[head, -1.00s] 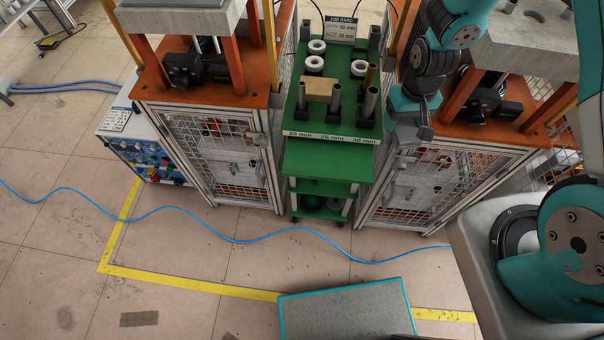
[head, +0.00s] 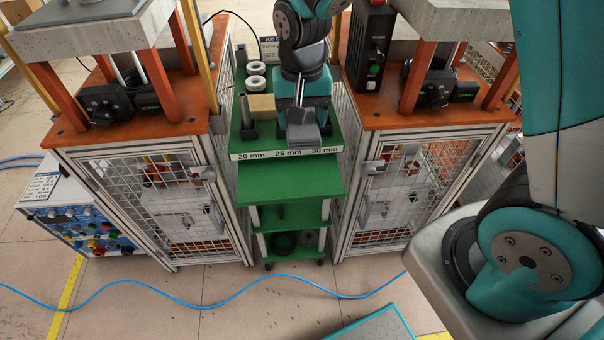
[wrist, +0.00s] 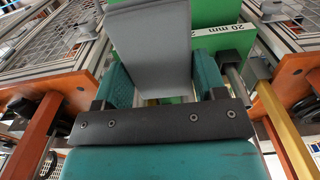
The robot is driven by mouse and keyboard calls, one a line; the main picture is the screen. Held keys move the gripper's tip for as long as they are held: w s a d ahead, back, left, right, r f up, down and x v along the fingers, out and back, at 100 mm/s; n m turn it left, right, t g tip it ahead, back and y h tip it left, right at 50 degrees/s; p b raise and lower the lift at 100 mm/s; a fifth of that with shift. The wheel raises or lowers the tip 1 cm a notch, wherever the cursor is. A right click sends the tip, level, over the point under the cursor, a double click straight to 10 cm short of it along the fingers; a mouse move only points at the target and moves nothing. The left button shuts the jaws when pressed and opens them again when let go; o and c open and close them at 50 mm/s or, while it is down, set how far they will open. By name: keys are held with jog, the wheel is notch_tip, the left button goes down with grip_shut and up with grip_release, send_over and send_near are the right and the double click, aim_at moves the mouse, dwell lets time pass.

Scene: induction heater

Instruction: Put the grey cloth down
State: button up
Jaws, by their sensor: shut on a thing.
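My gripper (head: 302,118) is shut on the grey cloth (head: 303,134). The cloth also shows in the wrist view (wrist: 152,40) as a smooth grey sheet reaching out from between the teal fingers of my gripper (wrist: 163,78). In the head view my gripper is over the front right part of the green cart's top (head: 242,143), above the "25 mm" and "30 mm" labels. It hides the posts there. I cannot tell whether the cloth touches the cart. A bare green shelf (head: 290,183) juts out lower at the cart's front.
On the cart top are white rings (head: 257,68), a tan block (head: 262,106) and an upright tube (head: 241,107). Orange-topped caged stations stand close on the left (head: 130,130) and right (head: 400,118). A dark control box (head: 369,55) stands on the right one. A blue hose (head: 290,277) crosses the floor.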

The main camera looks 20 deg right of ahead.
aim_at(302, 130)
notch_tip(302, 130, down, 15)
jog(key=shift+r, duration=0.1)
dwell(0.3)
jog(key=shift+f+b, duration=0.2)
jog(key=shift+b, duration=0.1)
jog(key=o, duration=1)
jog(key=shift+o, duration=0.2)
notch_tip(302, 130, up, 12)
jog(key=shift+f, duration=0.1)
jog(key=s+a+r+n+y, duration=0.2)
jog(key=s+r+n, duration=0.3)
jog(key=s+r, duration=0.3)
jog(key=s+a+r+n+y, duration=0.2)
jog(key=s+r+n, duration=0.3)
jog(key=s+r, duration=0.3)
jog(key=s+a, duration=0.1)
jog(key=s, duration=0.2)
jog(key=shift+s+n, duration=0.25)
jog(key=shift+n, duration=0.15)
